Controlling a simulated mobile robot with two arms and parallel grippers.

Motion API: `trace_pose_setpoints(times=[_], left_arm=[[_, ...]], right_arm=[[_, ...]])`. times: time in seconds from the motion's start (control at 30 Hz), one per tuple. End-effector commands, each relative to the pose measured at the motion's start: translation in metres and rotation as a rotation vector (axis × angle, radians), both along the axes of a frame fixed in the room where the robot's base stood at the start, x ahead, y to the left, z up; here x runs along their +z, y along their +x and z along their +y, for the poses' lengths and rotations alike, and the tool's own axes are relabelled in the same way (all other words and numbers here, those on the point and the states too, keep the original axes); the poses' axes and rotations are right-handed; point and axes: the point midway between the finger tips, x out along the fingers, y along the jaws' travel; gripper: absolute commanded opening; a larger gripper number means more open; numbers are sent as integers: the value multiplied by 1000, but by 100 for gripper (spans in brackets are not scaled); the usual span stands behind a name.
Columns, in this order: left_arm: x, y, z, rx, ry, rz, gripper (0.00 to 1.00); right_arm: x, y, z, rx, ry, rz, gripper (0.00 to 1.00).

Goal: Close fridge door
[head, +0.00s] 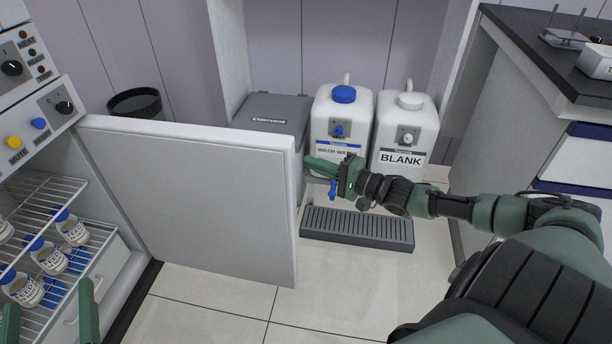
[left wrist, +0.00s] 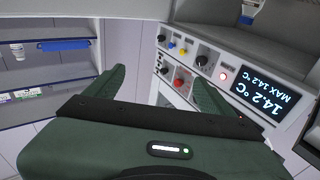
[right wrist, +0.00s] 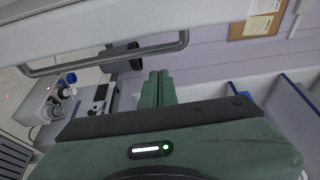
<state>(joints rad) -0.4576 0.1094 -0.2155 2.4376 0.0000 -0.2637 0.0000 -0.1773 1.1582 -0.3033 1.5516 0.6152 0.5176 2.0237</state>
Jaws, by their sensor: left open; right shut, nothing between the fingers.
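The white fridge door (head: 200,200) stands wide open, its inner face toward me in the head view. Its grey bar handle (right wrist: 110,55) shows in the right wrist view, on the outer face. My right gripper (head: 308,162) is shut and empty beside the door's free edge, near its top corner; I cannot tell whether it touches. Its closed fingers (right wrist: 157,78) are below the handle in the right wrist view. My left gripper (head: 48,300) is open and empty in front of the fridge shelves (head: 50,195); its fingers (left wrist: 157,82) also show in the left wrist view.
Several labelled bottles (head: 48,258) stand on the wire shelves. The control panel (head: 35,125) is above the opening. A grey bin (head: 268,112), a blue-capped jug (head: 342,112), a BLANK jug (head: 407,125) and a floor grate (head: 357,229) lie beyond the door. Floor below the door is clear.

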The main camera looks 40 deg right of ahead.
Motion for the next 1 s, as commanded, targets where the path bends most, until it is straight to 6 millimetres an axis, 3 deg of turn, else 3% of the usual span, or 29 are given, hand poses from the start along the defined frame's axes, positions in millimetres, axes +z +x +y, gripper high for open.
trace_pose_setpoints(times=[0.2,0.5,1.0], left_arm=[[33,-7,-3,-11,-50,-183,84],[21,-3,-2,-6,-28,-105,84],[18,-3,-2,-4,-25,-95,84]], right_arm=[[-1,16,6,0,1,-2,0],[0,-8,32,2,2,2,0],[0,-11,37,0,-1,0,0]])
